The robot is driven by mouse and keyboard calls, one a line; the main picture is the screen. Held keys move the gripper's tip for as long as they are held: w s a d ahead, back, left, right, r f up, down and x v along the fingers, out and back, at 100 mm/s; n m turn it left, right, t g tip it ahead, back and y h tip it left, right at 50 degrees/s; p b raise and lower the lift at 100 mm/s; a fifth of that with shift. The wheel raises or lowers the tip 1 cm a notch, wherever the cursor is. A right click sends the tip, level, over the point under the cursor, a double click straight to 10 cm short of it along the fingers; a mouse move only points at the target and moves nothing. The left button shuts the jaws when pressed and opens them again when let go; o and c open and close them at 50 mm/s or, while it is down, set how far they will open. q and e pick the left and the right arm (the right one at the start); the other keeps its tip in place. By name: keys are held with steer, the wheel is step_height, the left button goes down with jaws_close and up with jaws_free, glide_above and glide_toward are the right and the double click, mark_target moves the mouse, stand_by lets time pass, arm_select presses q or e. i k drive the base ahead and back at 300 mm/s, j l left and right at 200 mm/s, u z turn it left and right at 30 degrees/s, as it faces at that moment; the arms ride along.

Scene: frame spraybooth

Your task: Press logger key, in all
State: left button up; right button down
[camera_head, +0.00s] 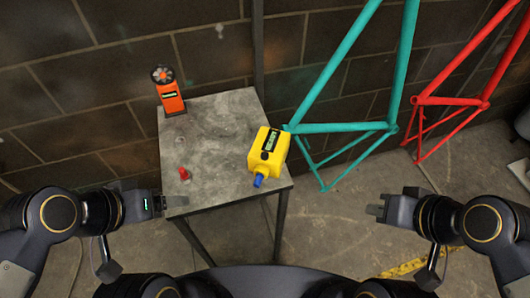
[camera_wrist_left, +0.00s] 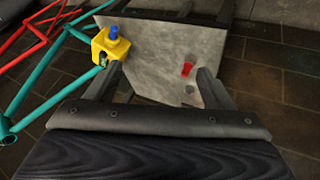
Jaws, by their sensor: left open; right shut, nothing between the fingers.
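A yellow box-shaped device (camera_head: 268,150) with a dark display panel, a round black spot and a blue tip lies on the right side of the small grey table (camera_head: 215,130). It also shows in the left wrist view (camera_wrist_left: 110,45). An orange handheld device (camera_head: 170,98) with a dark round fan-like head stands at the table's back left corner. I cannot tell for certain which one is the logger. My left gripper (camera_head: 163,202) is open and empty by the table's front left corner, apart from both devices. My right gripper (camera_head: 376,208) is shut and empty, right of the table.
A small red object (camera_head: 184,174) stands on the table near its left edge, with a small grey disc near it. A teal bicycle frame (camera_head: 345,127) and a red frame (camera_head: 452,101) stand right of the table by the dark wall. The middle of the tabletop is clear.

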mark_target(264, 156)
steer(key=i+l, duration=0.1)
steer(key=l, duration=0.4)
steer(key=i+l, duration=0.1)
steer(key=l, duration=0.4)
steer(key=i+l, duration=0.1)
steer(key=l, duration=0.9)
steer(key=i+l+u, duration=0.1)
steer(key=u, duration=1.15)
